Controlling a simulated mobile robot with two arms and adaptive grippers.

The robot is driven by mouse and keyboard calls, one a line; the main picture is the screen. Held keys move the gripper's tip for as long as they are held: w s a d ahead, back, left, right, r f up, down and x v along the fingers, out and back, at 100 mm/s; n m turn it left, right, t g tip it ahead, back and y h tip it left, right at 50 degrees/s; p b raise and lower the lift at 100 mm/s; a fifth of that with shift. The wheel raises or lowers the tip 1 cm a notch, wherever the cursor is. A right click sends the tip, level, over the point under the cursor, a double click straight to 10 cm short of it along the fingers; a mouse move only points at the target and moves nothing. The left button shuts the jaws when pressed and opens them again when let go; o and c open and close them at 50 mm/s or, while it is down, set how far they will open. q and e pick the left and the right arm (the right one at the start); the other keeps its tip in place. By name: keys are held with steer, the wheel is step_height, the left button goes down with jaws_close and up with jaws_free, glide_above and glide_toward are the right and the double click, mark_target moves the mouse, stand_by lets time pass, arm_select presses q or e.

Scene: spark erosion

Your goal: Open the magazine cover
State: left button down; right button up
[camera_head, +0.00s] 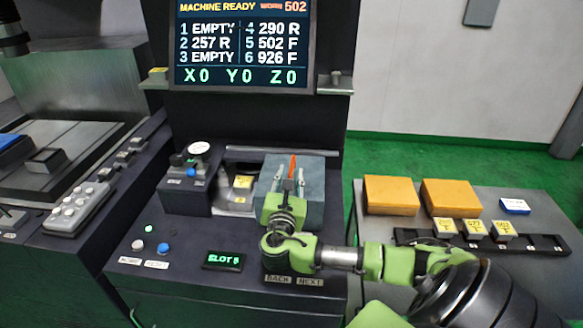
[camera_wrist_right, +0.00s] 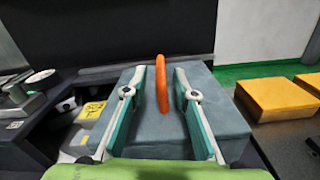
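The magazine cover is a blue-grey box (camera_head: 312,172) on the dark console, with an upright orange handle (camera_head: 293,167) on top. It appears closed. In the right wrist view the cover (camera_wrist_right: 225,115) fills the middle, with the orange handle (camera_wrist_right: 162,82) standing up from it. My right gripper (camera_head: 290,180) is over the cover. Its two fingers (camera_wrist_right: 161,80) are open, one on each side of the handle, with a visible gap on both sides. Whether the fingertips touch the cover top I cannot tell. My left gripper is not in view.
A screen (camera_head: 243,45) stands behind the cover. A dark box with a gauge (camera_head: 199,148) and a yellow-labelled part (camera_head: 242,182) are left of it. BACK and NEXT buttons (camera_head: 294,280) are in front. Orange blocks (camera_head: 391,195) lie on the grey table at right.

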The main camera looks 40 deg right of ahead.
steer(key=v, duration=0.7)
stand_by(0.4)
